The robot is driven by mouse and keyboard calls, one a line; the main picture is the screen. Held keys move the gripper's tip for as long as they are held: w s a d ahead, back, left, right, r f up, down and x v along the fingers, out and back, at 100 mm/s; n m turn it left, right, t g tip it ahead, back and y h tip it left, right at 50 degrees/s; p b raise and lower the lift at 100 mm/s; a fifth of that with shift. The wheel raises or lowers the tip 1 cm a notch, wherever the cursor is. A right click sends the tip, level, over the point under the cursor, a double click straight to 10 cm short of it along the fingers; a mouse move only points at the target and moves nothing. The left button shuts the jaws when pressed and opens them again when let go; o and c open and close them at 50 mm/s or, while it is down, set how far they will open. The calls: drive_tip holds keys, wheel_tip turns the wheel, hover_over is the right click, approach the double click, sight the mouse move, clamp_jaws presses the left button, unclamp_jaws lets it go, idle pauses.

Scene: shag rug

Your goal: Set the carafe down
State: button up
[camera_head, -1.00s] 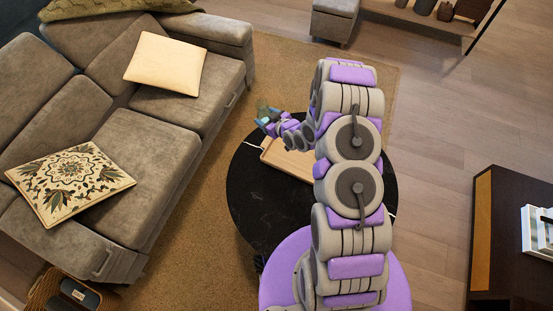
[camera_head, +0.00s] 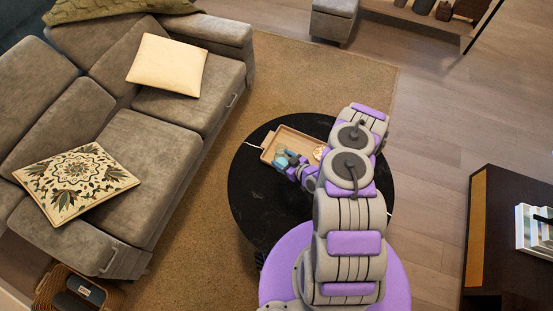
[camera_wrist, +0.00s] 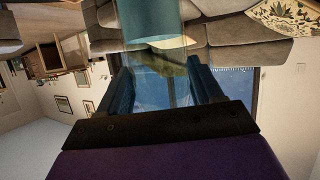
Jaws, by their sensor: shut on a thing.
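The carafe (camera_wrist: 152,28) is a teal, see-through vessel at the top of the wrist view, in line with my fingers. My gripper (camera_wrist: 165,85) is shut on it, with one blue finger on each side. In the head view my gripper (camera_head: 291,164) and the small bluish carafe (camera_head: 281,159) are over the near left part of a light wooden tray (camera_head: 289,141). I cannot tell whether the carafe's base touches the tray or hangs above it.
The tray lies on a round black table (camera_head: 250,205). A small round item (camera_head: 319,153) sits at the tray's right, close to my arm. A grey sofa (camera_head: 135,150) stands left of the table. The table's left side is bare.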

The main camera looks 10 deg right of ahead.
drive_tip(key=s+d+f, duration=0.1)
drive_tip(key=s+f, duration=0.1)
drive_tip(key=s, duration=0.4)
drive_tip(key=w+f+b, duration=0.2)
drive_tip(key=w+b, duration=0.1)
drive_tip(key=w, duration=0.5)
drive_tip(key=w+a+f+b, duration=0.1)
drive_tip(key=w+f+b, duration=0.2)
drive_tip(key=w, duration=0.5)
drive_tip(key=shift+a, duration=0.25)
drive_tip(key=shift+f, duration=0.15)
drive_tip(key=shift+f, duration=0.35)
drive_tip(key=shift+f, duration=0.15)
drive_tip(key=o, duration=1.4)
drive_tip(key=shift+o, duration=0.2)
